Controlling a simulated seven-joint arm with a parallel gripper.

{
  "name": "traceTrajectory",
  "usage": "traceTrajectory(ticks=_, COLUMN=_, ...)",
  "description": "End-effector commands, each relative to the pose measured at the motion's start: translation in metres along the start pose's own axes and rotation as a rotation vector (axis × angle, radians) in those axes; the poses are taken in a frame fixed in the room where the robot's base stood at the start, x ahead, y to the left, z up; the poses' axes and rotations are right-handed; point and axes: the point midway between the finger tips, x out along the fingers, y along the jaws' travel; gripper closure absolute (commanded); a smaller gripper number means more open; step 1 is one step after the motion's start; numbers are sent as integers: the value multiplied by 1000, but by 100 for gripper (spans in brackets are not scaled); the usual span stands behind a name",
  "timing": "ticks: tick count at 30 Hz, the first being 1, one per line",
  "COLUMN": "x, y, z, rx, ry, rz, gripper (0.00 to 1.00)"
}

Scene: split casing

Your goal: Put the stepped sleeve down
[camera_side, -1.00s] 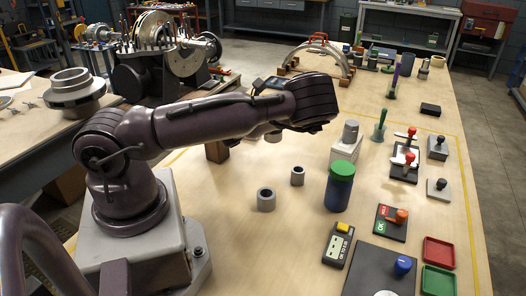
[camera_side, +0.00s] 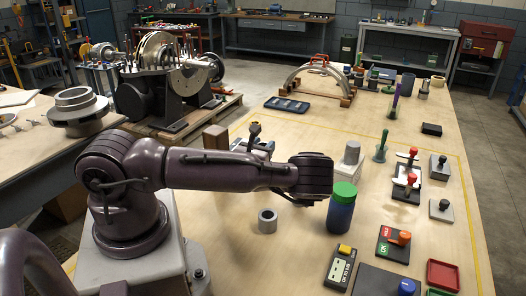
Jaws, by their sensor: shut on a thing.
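My arm reaches across the bench, and its thick wrist end hangs over the bench left of the green-capped jar. My gripper's fingers are hidden behind my own arm and wrist, so I cannot see them or anything between them. No stepped sleeve can be made out for certain. A plain grey ring-shaped sleeve (camera_side: 267,221) stands upright on the bench, below my forearm in the picture, with its dark bore facing up.
A blue jar with a green cap (camera_side: 341,210) stands close right of my wrist, a grey block with a cylinder (camera_side: 350,160) behind it. Behind my forearm are a brown block (camera_side: 215,138), a grey fixture with a dark knob (camera_side: 254,130) and a dark tray (camera_side: 287,105). Stamps stand further right.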

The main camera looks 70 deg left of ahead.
Motion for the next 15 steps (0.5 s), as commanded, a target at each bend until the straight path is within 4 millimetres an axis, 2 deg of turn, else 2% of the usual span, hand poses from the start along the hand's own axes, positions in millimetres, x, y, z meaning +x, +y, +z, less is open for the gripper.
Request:
traceTrajectory(ticks=3, x=0, y=0, z=-10, rx=0, ry=-7, rz=0, gripper=100)
traceTrajectory(ticks=15, x=0, y=0, z=-14, rx=0, ry=-9, rz=-1, gripper=100)
